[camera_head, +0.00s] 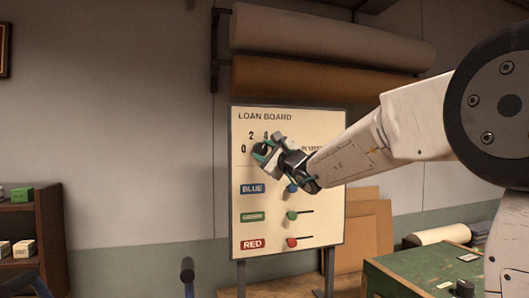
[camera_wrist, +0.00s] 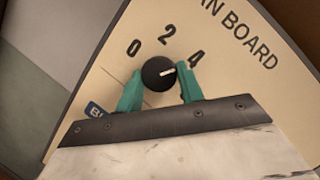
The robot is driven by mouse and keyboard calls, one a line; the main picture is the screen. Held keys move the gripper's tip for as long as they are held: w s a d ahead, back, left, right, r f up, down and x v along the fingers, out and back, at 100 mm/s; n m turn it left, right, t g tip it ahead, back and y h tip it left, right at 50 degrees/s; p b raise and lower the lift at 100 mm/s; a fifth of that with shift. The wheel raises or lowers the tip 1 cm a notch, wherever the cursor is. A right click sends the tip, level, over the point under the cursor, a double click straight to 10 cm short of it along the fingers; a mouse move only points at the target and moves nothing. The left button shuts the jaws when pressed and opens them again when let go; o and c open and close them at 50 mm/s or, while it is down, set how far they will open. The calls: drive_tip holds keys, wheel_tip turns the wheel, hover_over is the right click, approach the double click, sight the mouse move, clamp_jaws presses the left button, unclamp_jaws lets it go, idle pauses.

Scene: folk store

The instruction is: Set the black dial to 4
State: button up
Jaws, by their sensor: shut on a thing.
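The black dial (camera_wrist: 158,73) sits on the cream loan board (camera_head: 315,125), below the numbers 0, 2 and 4 (camera_wrist: 196,57). Its white pointer mark aims right and slightly up in the wrist view, roughly toward the 4. My gripper (camera_wrist: 160,76) has its two green fingers on either side of the dial, shut on it. In the head view my gripper (camera_head: 268,151) covers most of the dial and part of the number scale.
Below the dial are sliders with BLUE (camera_head: 253,188), green (camera_head: 252,217) and RED (camera_head: 253,243) labels. My wrist is close to the blue slider knob (camera_head: 292,188). Paper rolls (camera_head: 320,78) hang above the board. A green bench (camera_head: 410,280) stands at lower right.

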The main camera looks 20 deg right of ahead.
idle(0.3)
drive_tip(key=o, duration=1)
drive_tip(key=shift+a, duration=0.1)
drive_tip(key=shift+s, duration=0.1)
drive_tip(key=v, duration=0.7)
drive_tip(key=shift+s+f, duration=0.1)
drive_tip(key=shift+s, duration=0.15)
